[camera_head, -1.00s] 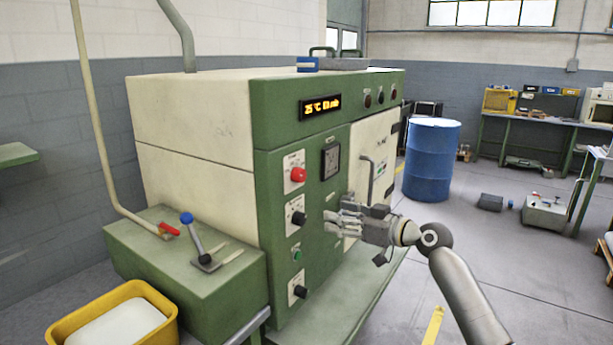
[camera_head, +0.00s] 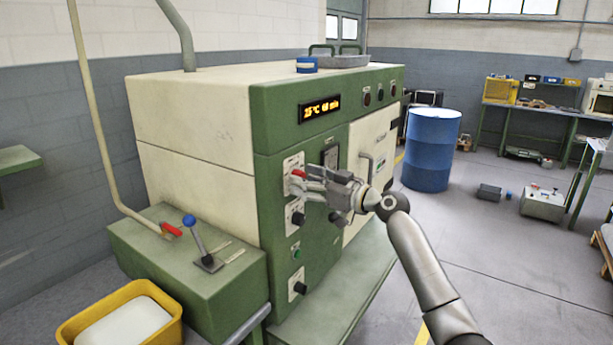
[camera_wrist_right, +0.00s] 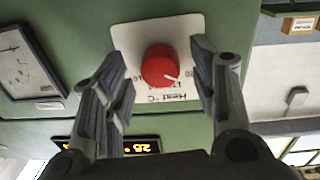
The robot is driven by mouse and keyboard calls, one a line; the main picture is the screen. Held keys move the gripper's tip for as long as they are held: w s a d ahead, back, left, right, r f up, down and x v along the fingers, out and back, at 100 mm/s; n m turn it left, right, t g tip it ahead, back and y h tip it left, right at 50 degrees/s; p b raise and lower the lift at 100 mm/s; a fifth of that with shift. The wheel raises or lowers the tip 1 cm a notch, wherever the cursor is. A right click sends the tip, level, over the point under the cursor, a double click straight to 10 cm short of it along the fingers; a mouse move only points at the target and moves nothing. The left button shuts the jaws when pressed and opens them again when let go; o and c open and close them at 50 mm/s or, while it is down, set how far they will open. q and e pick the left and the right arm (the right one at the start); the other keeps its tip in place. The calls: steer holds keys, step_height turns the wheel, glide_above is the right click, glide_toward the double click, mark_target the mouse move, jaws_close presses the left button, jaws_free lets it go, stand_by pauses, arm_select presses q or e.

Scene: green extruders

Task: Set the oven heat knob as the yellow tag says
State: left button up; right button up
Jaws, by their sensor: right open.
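The red heat knob (camera_head: 298,174) sits on a white plate on the oven's green front panel, partly hidden behind my right gripper (camera_head: 299,182). In the right wrist view the red knob (camera_wrist_right: 161,66) has a white pointer line, and its plate (camera_wrist_right: 130,38) reads "Heat °C" upside down; the scale numbers are only partly legible. My right gripper (camera_wrist_right: 163,88) is open, with one finger on each side of the knob; I cannot tell whether they touch it. The oven display (camera_head: 320,108) appears to show 25 °C. I cannot make out a yellow tag. My left gripper is out of view.
Black knobs (camera_head: 299,288) sit lower on the panel. A door handle (camera_head: 367,168) stands out to the right. A side box carries a blue-topped lever (camera_head: 190,221). A yellow bin (camera_head: 160,292) is at front left, a blue drum (camera_head: 431,150) behind right.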

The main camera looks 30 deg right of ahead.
steer(key=shift+w, duration=0.15)
steer(key=shift+c, duration=0.3)
steer(key=c, duration=1)
steer(key=shift+o, duration=0.2)
steer(key=shift+m, duration=0.3)
steer(key=m+p, duration=0.2)
steer(key=m, duration=0.5)
steer(key=m+p, duration=0.3)
steer(key=m, duration=0.4)
steer(key=shift+r+g+y, duration=0.15)
steer(key=shift+g+y, duration=0.25)
steer(key=shift+m, duration=0.4)
